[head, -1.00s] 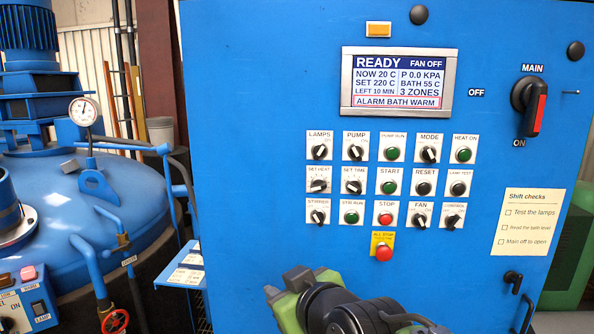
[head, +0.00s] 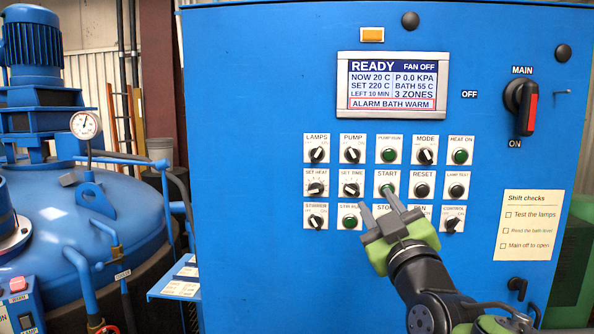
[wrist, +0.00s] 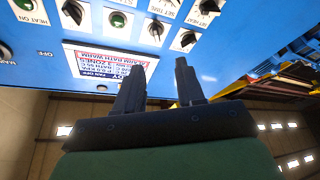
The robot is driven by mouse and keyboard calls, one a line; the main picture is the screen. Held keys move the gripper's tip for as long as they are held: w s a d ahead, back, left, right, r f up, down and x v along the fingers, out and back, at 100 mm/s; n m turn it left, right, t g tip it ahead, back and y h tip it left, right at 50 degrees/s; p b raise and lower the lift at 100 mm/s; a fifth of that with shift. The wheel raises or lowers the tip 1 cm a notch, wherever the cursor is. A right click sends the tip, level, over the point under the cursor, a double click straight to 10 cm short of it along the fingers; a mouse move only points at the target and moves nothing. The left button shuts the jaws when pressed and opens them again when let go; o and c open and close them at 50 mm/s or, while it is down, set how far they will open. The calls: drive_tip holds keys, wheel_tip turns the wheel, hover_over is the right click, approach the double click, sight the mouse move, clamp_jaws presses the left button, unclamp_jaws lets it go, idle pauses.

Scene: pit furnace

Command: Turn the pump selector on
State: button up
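The pump selector (head: 352,155) is a black knob with a pale pointer on a white plate, second from left in the top row of the blue panel. In the wrist view it shows upside down (wrist: 155,30). Its on or off setting is too small to read surely. My gripper (head: 377,202) is in front of the panel, below and right of the selector, near the start button (head: 387,189). Its two fingers are apart with nothing between them. In the wrist view the fingers (wrist: 160,68) stand clear of the selector.
Other knobs and buttons crowd the selector: the lamps knob (head: 317,155), the green pump run light (head: 389,155) and the set time knob (head: 351,189). My gripper and arm hide the stop button and fan knob. The display (head: 404,84) reads READY and ALARM BATH WARM.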

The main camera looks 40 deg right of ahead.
sight(355, 158)
drive_tip(key=shift+h, duration=0.3)
drive_tip(key=p+x, duration=0.6)
drive_tip(key=x, duration=0.9)
drive_tip(key=shift+w+d+r+p, duration=0.1)
drive_tip(key=shift+d+r+p, duration=0.2)
drive_tip(key=shift+d+r, duration=0.05)
clamp_jaws()
